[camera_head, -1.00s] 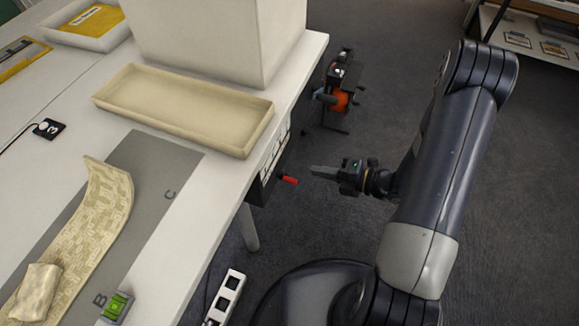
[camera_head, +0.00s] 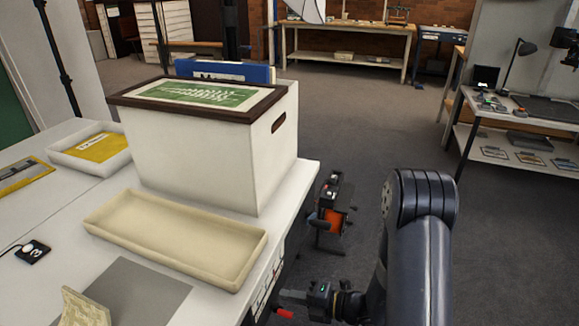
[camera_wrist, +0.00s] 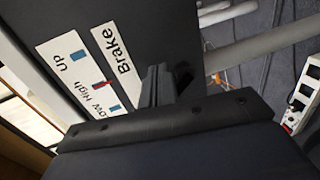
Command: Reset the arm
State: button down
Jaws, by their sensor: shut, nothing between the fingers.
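My gripper (camera_head: 292,295) is shut and empty. It is low beside the table's right edge, in the bottom of the head view, close to a red handle (camera_head: 284,313) under the tabletop. In the wrist view its dark fingers (camera_wrist: 158,84) are together in front of a dark panel with white labels reading UP, Low High and Brake (camera_wrist: 117,57). I cannot tell from this view whether the fingers touch the panel. My arm is bent, with its elbow high on the right of the head view.
The table (camera_head: 33,215) holds a shallow cream tray (camera_head: 100,226), a large white box (camera_head: 195,160) with a framed green picture on top, and a white tray (camera_head: 62,160) with a yellow folder. A black and orange device (camera_head: 333,220) stands beside the table. Open floor lies beyond.

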jog(key=shift+w+d, duration=0.1)
jog(key=shift+w, duration=0.2)
jog(key=shift+s, duration=0.1)
